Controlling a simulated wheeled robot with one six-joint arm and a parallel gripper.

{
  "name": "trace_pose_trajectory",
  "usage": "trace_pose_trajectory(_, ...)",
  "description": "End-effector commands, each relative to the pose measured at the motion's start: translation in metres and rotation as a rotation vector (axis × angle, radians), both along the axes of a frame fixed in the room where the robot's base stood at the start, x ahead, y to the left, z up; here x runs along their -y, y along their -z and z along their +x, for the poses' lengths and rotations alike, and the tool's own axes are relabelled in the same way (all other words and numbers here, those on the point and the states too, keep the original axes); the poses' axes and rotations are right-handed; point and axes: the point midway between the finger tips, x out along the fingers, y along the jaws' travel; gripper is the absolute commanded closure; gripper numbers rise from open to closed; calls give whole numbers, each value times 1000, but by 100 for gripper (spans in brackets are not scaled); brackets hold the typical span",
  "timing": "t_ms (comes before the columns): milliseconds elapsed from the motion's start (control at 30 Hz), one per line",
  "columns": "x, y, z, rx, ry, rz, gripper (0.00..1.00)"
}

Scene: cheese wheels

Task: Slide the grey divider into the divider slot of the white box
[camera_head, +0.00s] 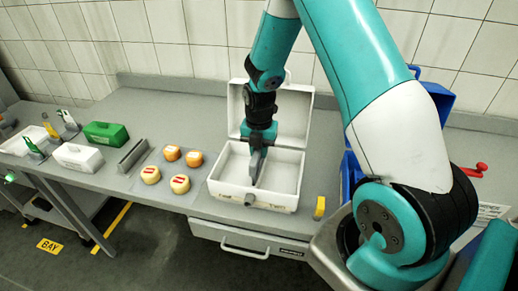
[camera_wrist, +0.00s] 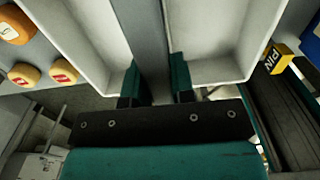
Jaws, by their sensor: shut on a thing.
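The white box (camera_head: 228,193) stands on the grey bench with its lid (camera_head: 296,120) raised at the back. My gripper (camera_head: 258,150) points down over the middle of the box and is shut on the grey divider (camera_head: 256,172). The divider is a thin plate, seen nearly edge-on in the head view. In the wrist view, the divider (camera_wrist: 150,35) runs up from between the fingertips (camera_wrist: 154,88), with a white box wall (camera_wrist: 85,50) on either side. The slot is hidden, and I cannot tell whether the divider's lower edge is in it.
Several orange and yellow cheese wheels (camera_head: 180,184) lie left of the box. A grey holder (camera_head: 132,155), a white caddy (camera_head: 78,157) and a green one (camera_head: 105,134) stand farther left. A yellow block (camera_head: 320,207) is near the box's right front corner. Blue bins (camera_head: 350,175) stand right.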

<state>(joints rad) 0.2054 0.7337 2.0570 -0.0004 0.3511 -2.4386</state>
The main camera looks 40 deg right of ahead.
Motion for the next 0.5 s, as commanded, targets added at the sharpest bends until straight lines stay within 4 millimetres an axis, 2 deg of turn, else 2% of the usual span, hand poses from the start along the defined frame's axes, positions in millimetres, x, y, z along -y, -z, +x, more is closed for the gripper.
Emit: trace_pose_trajectory(500, 0, 14, 0, 0, 0, 0, 100)
